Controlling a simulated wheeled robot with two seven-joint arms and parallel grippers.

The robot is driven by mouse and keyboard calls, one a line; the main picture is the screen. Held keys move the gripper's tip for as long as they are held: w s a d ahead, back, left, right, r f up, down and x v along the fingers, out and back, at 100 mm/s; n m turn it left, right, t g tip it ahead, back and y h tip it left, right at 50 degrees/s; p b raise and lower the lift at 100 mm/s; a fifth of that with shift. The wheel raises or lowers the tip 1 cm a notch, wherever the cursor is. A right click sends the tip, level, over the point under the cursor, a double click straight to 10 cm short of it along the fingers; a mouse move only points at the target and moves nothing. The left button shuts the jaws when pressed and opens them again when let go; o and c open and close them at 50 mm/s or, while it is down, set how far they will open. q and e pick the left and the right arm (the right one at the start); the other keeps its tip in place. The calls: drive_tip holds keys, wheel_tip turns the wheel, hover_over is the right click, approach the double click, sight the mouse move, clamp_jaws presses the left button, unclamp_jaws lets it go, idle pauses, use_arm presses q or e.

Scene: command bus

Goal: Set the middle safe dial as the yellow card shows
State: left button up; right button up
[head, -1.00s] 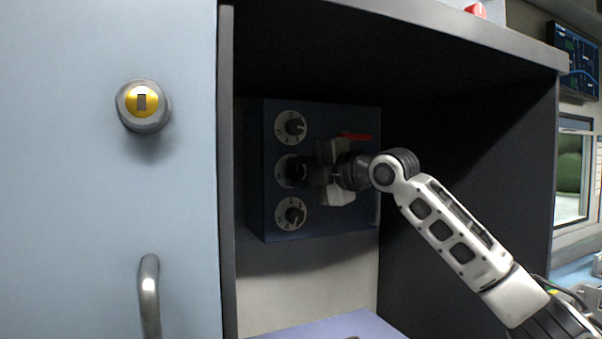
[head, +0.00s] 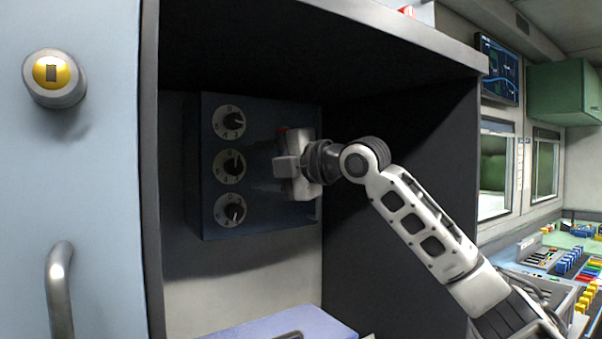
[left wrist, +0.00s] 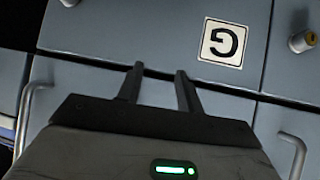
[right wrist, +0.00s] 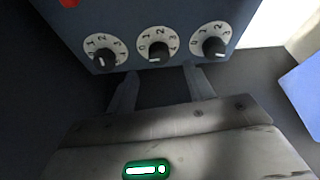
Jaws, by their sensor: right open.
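The middle safe dial (head: 229,166) is a round white plate with a black knob, on a dark blue box between two like dials. In the right wrist view the middle dial (right wrist: 157,47) shows numerals, and the white mark is low on its knob. My right gripper (head: 276,167) is open and empty, to the right of the middle dial and apart from it. Its fingers (right wrist: 160,80) stand apart below the dial in the right wrist view. My left gripper (left wrist: 159,71) is open and empty in front of cabinet doors. I see no yellow card.
The dial box (head: 260,222) sits inside a dark open compartment. A red part (right wrist: 68,3) is on the box. A cabinet door (head: 100,170) with a yellow-faced lock (head: 52,71) and a handle (head: 60,290) is at left. A lilac surface (head: 280,325) lies below.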

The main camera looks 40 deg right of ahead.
use_arm(q)
drive_tip(key=shift+d+f+b, duration=0.4)
drive_tip(key=shift+f+b, duration=0.05)
drive_tip(key=shift+b, duration=0.8)
use_arm(e)
drive_tip(key=v, duration=1)
drive_tip(key=shift+s+f, duration=0.1)
drive_tip(key=shift+s, duration=0.05)
